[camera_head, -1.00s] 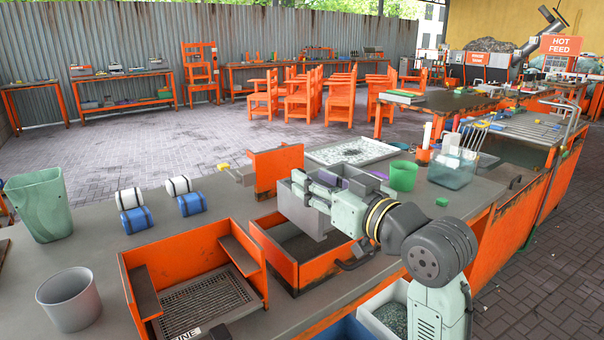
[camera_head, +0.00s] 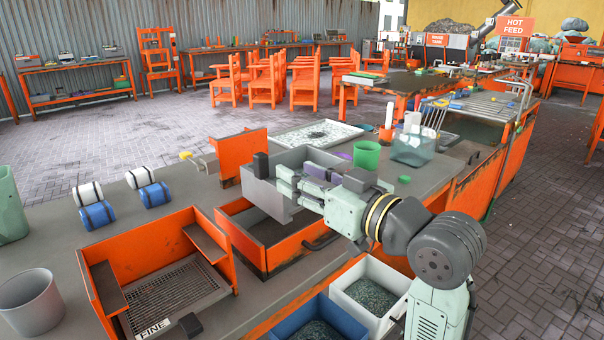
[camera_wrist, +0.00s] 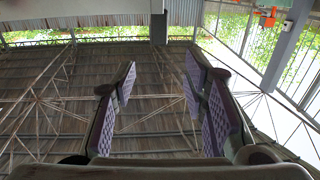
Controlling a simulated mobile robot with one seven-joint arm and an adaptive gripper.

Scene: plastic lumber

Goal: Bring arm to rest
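My gripper (camera_head: 285,176) is at the end of my bent pale green arm (camera_head: 345,207), raised over the middle of the workbench. In the head view it appears in front of a grey bin (camera_head: 257,192); I cannot tell whether they touch. The wrist view looks up at the roof and shows the two fingers (camera_wrist: 160,105) with purple ribbed pads, spread wide apart with nothing between them.
An orange tray marked FINE (camera_head: 95,262) and a grey cup (camera_head: 30,302) stand at left. A green cup (camera_head: 367,155) and a clear container (camera_head: 412,148) stand behind the arm. White (camera_head: 346,301) and blue (camera_head: 283,329) bins of granules sit below it.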

